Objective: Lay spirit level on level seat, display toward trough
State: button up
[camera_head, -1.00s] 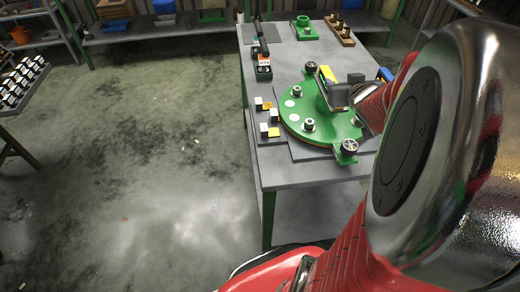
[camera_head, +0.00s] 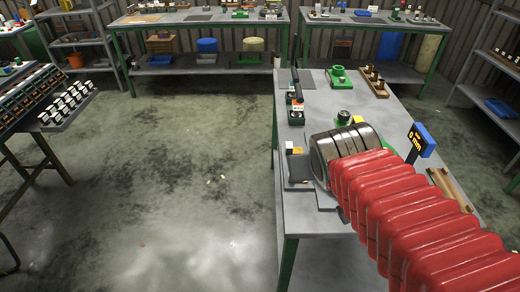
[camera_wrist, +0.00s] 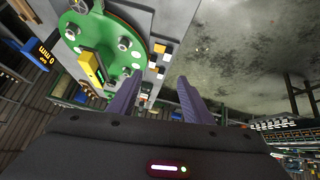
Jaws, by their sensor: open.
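A yellow block with a dark side and a pale strip (camera_wrist: 92,67), which looks like the spirit level, is on the round green plate (camera_wrist: 73,26) in the wrist view. A bit of yellow (camera_head: 358,120) also shows behind my arm in the head view. I cannot make out the level seat or which way the display faces. My gripper (camera_wrist: 160,76) is open, its two purple fingers apart with nothing between them. It is apart from the yellow block, which lies left of the fingers in the wrist view. In the head view my arm hides the gripper and most of the plate.
A blue gauge reading 0 mm (camera_head: 423,138) stands on the right of the grey bench (camera_head: 300,215). A tan wooden tray (camera_head: 452,187), possibly the trough, lies near it. A wooden rack (camera_head: 376,82) and green holder (camera_head: 338,76) stand at the back.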

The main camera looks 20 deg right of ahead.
jog(key=s+a+n+g+y, duration=0.1)
jog(key=s+a+n+y, duration=0.1)
jog(key=s+a, duration=0.4)
jog(key=a+f, duration=0.1)
jog(key=a, duration=0.2)
jog(key=shift+s+g+y, duration=0.3)
jog(key=shift+s+y, duration=0.05)
jog(key=shift+y, duration=0.05)
